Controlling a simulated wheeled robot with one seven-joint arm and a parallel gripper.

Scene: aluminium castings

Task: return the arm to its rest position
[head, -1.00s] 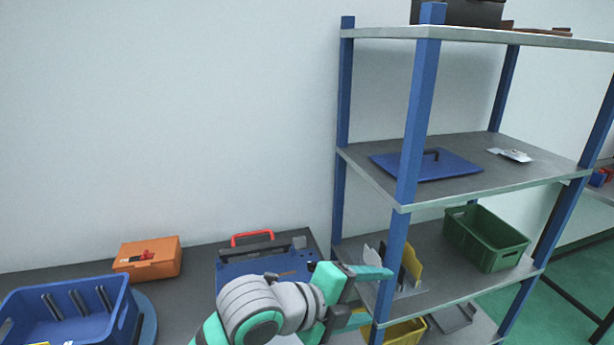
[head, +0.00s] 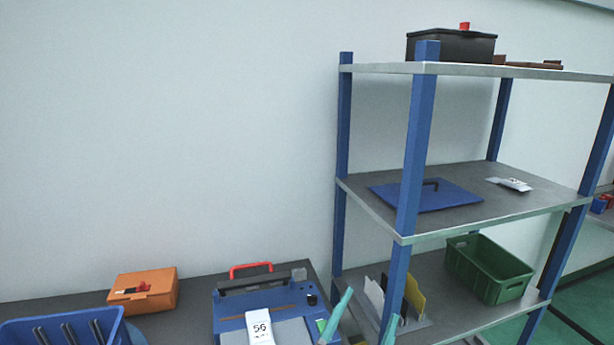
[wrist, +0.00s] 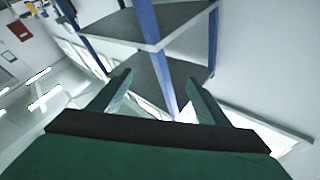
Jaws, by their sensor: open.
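My gripper (head: 362,322) shows at the bottom edge of the head view, with only its teal fingertips in sight. It is in front of the shelf's left post and beside the blue machine. In the wrist view my gripper (wrist: 158,100) has its two fingers spread wide, with nothing between them. The shelf's blue post and grey boards show beyond the fingers there. The rest of my arm is out of the head view.
The blue-post shelf (head: 415,150) stands close on the right, holding a blue lid (head: 425,196) and a green crate (head: 488,268). A blue machine (head: 265,305), an orange box (head: 143,291) and a blue bin (head: 60,330) are on the bench.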

